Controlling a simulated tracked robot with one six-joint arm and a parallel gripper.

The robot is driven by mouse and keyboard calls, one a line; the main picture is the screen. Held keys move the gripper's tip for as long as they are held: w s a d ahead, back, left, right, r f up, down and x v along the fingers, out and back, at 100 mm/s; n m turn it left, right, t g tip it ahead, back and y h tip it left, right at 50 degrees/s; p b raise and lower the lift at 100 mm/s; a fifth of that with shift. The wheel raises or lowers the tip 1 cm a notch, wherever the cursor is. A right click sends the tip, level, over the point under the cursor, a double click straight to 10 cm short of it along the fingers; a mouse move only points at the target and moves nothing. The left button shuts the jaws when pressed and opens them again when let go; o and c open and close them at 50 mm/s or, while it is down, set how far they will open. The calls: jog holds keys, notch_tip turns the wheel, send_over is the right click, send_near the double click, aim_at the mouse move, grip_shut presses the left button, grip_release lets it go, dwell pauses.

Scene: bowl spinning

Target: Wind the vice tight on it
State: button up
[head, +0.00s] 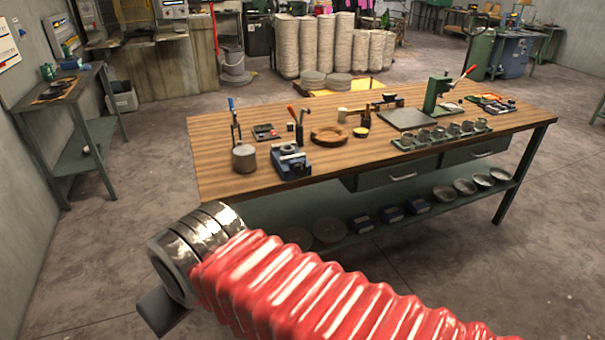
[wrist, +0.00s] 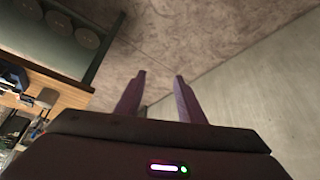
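A blue vice (head: 290,161) stands on the wooden workbench (head: 222,150) near its front left edge. Its handle and whatever is in its jaws are too small to make out. In the head view my arm, in a red ribbed sleeve, reaches across the floor in front of the bench, well short of the vice; its fingers do not show clearly there. In the wrist view my gripper (wrist: 161,95) has two purple fingers held apart with nothing between them. It faces bare floor and wall. The bench's edge shows at the left of that view.
Left of the vice stands a grey round weight (head: 244,158); a brown wooden ring (head: 329,135) lies to its right. A green press (head: 437,95) and a row of metal cups (head: 440,135) are farther right. A lower shelf (head: 380,221) holds discs and blue boxes. Floor around the bench is clear.

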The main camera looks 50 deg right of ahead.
jog(key=shift+o, duration=0.7)
jog(key=shift+w+d, duration=0.15)
jog(key=shift+w, duration=0.05)
jog(key=o, duration=0.5)
jog(key=w+d+n+t+h, duration=0.1)
jog(key=w+d, duration=0.3)
jog(key=w+d+n+h, duration=0.1)
jog(key=w+d+n, duration=0.1)
jog(key=w+d, duration=0.2)
jog(key=w+d+n+t+h, duration=0.1)
jog(key=w+d+n, duration=0.1)
jog(key=w+d, duration=0.2)
jog(key=shift+w+d+f+t, duration=0.15)
jog(key=shift+d+f+t, duration=0.2)
jog(key=shift+d, duration=0.35)
jog(key=shift+c, duration=0.2)
jog(key=w+d+f+n+t+h, duration=0.1)
jog(key=w+d+f+n, duration=0.2)
jog(key=d, duration=0.5)
jog(key=w+d+n+t+h, duration=0.1)
jog(key=w+d+n+h, duration=0.2)
jog(key=d, duration=0.5)
jog(key=n+t+h, duration=0.2)
jog(key=n+t, duration=0.3)
jog(key=n, duration=1)
send_near(302, 171)
jog(key=v, duration=0.5)
jog(key=shift+f, duration=0.1)
jog(key=shift+w, duration=0.15)
